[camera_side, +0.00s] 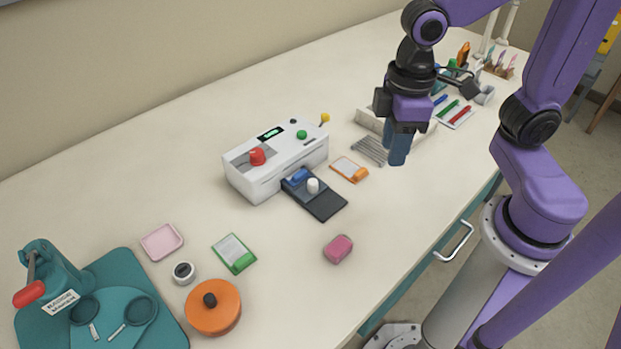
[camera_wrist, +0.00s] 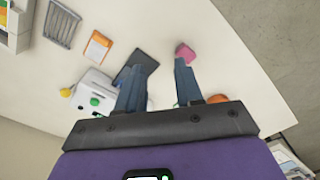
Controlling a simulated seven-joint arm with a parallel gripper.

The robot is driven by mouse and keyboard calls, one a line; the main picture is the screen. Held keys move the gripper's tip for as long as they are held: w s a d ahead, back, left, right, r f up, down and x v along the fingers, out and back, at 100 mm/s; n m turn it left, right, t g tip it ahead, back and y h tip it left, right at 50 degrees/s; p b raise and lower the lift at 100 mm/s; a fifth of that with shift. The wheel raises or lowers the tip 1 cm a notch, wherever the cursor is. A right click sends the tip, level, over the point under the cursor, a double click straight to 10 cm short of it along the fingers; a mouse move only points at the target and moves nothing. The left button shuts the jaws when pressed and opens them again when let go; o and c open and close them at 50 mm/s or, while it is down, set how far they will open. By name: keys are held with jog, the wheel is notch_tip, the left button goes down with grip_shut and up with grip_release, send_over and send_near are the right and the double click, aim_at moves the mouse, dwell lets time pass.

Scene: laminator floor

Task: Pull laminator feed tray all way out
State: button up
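The white laminator (camera_side: 277,162) stands mid-table, with a red knob, a green button and a yellow-tipped lever on top. Its dark flat feed tray (camera_side: 321,205) sticks out from the front, with a white knob (camera_side: 313,186) and a blue piece (camera_side: 297,176) near its inner end. How far it runs inside is hidden. My gripper (camera_side: 397,158) is above the table, right of the tray and apart from it. In the wrist view my gripper (camera_wrist: 159,66) has its fingers apart with nothing held. The tray (camera_wrist: 143,61) shows there, partly behind one finger.
An orange-clipped card (camera_side: 349,169) and a wire rack (camera_side: 370,150) lie right of the laminator. A pink block (camera_side: 338,249) lies in front of the tray. A green-edged card (camera_side: 234,253), an orange round container (camera_side: 213,307) and a teal badge press (camera_side: 52,279) are at left.

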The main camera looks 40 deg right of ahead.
aim_at(313, 182)
jog(key=w+a+f+m, duration=0.25)
jog(key=w+m, duration=0.25)
jog(key=w, duration=1.1)
jog(key=f, duration=1.6)
jog(key=shift+a+f, duration=0.15)
jog(key=shift+a, duration=0.25)
jog(key=shift+s, duration=0.15)
grip_shut()
